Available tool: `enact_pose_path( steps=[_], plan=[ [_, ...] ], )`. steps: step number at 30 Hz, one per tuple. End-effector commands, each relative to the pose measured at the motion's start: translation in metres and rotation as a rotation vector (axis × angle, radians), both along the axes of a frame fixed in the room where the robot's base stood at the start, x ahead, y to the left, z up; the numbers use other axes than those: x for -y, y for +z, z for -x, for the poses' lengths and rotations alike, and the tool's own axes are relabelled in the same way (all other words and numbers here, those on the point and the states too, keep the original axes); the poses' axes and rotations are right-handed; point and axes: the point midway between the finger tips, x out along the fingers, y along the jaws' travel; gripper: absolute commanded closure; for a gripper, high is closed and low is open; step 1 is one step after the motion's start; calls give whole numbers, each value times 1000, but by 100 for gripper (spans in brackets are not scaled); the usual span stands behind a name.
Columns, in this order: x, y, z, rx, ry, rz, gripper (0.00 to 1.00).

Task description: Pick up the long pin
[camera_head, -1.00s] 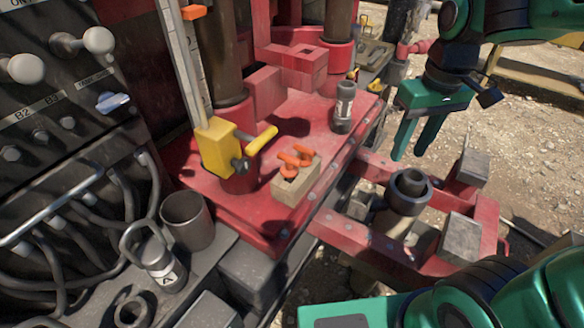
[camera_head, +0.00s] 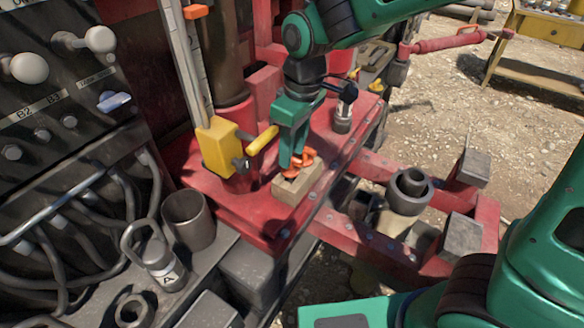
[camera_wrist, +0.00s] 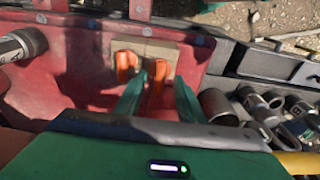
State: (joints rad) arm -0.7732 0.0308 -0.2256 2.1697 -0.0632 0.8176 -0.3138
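Two orange-handled pins, one (camera_head: 308,155) farther back and one (camera_head: 290,173) nearer, sit in a pale block (camera_head: 298,192) on the red deck. I cannot tell which is the long pin, since the block hides their lower parts. In the wrist view, one orange pin (camera_wrist: 157,74) lies between the two green fingers of my gripper (camera_wrist: 160,78), and the other pin (camera_wrist: 125,64) is outside, to the left. My gripper (camera_head: 287,160) is open and points down close above the block. Whether a finger touches a pin is not clear.
A yellow clamp with a handle (camera_head: 218,147) stands just left of my gripper. A dark cylinder (camera_head: 343,108) stands behind it on the red deck (camera_head: 225,200). A metal cup (camera_head: 188,222) and a padlock-shaped weight marked A (camera_head: 162,268) are at lower left.

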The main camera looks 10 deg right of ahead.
Motion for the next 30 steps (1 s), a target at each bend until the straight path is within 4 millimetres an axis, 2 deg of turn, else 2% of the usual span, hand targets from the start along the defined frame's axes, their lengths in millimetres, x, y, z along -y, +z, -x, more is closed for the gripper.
enact_pose_path(
  steps=[7, 16, 25, 26, 29, 30],
  plan=[
    [-1, -18, -1, -1, -2, 1, 65],
    [-4, -57, -4, -1, -2, 1, 65],
    [-5, -62, -5, 1, -3, 0, 65],
    [-5, -62, -5, 1, -3, 0, 67],
    [-5, -62, -5, 1, -3, 0, 91],
    [-5, -62, -5, 1, -3, 0, 93]
  ],
)
